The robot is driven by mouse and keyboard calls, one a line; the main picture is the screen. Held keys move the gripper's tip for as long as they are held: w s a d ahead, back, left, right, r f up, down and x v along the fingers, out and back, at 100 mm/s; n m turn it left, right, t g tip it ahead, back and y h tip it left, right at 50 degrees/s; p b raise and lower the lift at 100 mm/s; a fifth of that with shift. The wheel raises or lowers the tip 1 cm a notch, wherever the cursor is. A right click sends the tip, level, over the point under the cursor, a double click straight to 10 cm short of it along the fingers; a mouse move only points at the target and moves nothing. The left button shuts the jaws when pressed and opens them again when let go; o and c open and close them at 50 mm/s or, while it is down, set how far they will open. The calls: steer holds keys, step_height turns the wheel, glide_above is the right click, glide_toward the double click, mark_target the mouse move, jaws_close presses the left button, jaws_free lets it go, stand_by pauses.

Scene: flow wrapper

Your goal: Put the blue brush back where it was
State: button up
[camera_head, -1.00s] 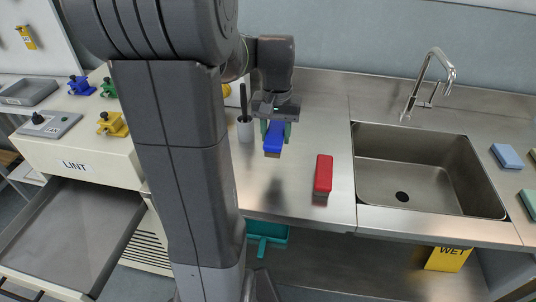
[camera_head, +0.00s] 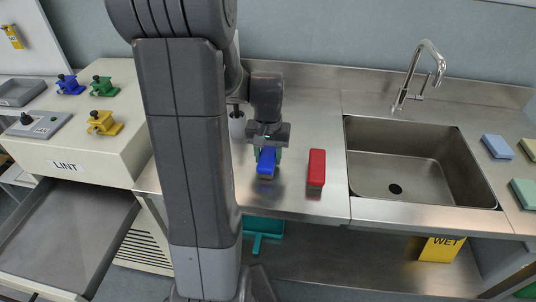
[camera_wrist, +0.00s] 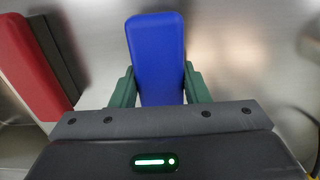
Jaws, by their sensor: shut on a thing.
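The blue brush (camera_head: 266,163) is between the green fingers of my gripper (camera_head: 268,156), over the steel counter left of the red brush. In the wrist view the blue brush (camera_wrist: 156,58) points away from my gripper (camera_wrist: 158,88), with a green finger pressed on each side. The brush looks level and low at the counter. I cannot tell whether its underside touches the steel. The red brush (camera_head: 317,168) lies on the counter to the right, apart from the blue one. It also shows at the left of the wrist view (camera_wrist: 30,70).
The steel counter (camera_head: 300,118) is bare behind the brushes. A sink (camera_head: 415,165) with a tap is to the right, with sponges beyond.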

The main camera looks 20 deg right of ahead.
mark_target(268, 153)
steer(key=o, duration=0.9)
steer(key=shift+f, duration=0.15)
step_height(268, 153, up, 12)
steer(key=shift+r+p, duration=0.2)
steer(key=shift+p, duration=0.2)
